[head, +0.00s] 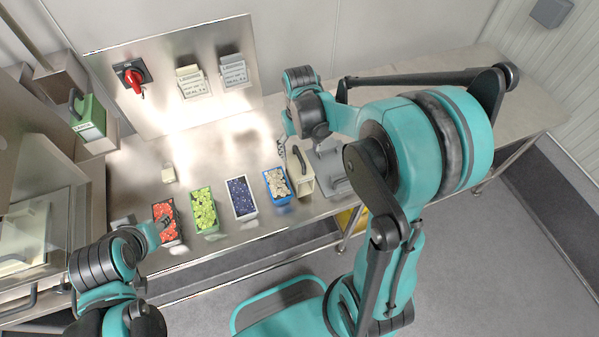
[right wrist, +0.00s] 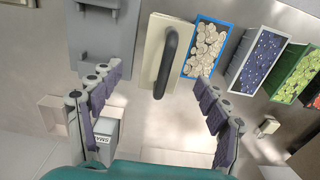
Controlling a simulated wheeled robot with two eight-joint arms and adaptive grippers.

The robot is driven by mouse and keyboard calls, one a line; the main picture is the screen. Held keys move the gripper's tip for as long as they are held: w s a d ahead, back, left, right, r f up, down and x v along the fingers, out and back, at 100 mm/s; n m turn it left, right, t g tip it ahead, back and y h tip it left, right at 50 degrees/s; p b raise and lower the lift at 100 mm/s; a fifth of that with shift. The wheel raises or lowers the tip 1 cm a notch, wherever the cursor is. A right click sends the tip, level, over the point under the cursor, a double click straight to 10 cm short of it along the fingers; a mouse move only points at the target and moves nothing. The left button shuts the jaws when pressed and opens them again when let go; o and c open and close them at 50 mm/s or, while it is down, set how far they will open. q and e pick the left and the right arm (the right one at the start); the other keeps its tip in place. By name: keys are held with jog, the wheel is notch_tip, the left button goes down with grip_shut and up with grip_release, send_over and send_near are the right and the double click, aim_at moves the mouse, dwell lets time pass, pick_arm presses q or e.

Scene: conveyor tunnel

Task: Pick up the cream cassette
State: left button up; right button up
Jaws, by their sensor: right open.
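The cream cassette (head: 306,187) stands on the steel bench in the head view, beside the blue-rimmed bin of pale pieces. It has a dark handle on top. In the right wrist view the cassette (right wrist: 152,45) is upper centre, with its black handle lengthwise along it. My right gripper (right wrist: 158,82) is open and empty, its fingers spread to either side of the handle's near end and apart from it. In the head view the right gripper (head: 284,148) is just behind the cassette, partly hidden by its own arm. My left gripper (head: 165,224) is near the red-filled bin; its jaws are unclear.
Bins of red (head: 167,222), green (head: 203,210), blue (head: 241,198) and pale pieces (head: 277,184) stand in a row left of the cassette. A grey fixture (head: 334,172) is close on its right. A green-fronted cassette (head: 90,118) is at left. A back panel carries a red switch (head: 133,80).

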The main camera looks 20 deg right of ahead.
jog(key=f+b, duration=0.1)
jog(key=f, duration=0.1)
jog(key=f+b, duration=0.1)
jog(key=f, duration=0.1)
jog(key=f+b, duration=0.1)
jog(key=f, duration=0.1)
jog(key=shift+s+a+f, duration=0.2)
jog(key=shift+s+f, duration=0.05)
jog(key=shift+f, duration=0.1)
jog(key=shift+r, duration=0.1)
jog(key=shift+c, duration=0.6)
grip_shut()
jog(key=shift+r, duration=0.1)
notch_tip(320, 180, up, 4)
jog(key=shift+r+p, duration=0.2)
jog(key=shift+p, duration=1.05)
jog(key=s+d+r+p, duration=0.1)
jog(key=s+r+p, duration=0.1)
jog(key=s, duration=0.3)
jog(key=s+d+r+p, duration=0.1)
jog(key=s+r+p, duration=0.1)
jog(key=s+r, duration=0.2)
jog(key=shift+s+r, duration=0.25)
jog(key=shift+s, duration=1)
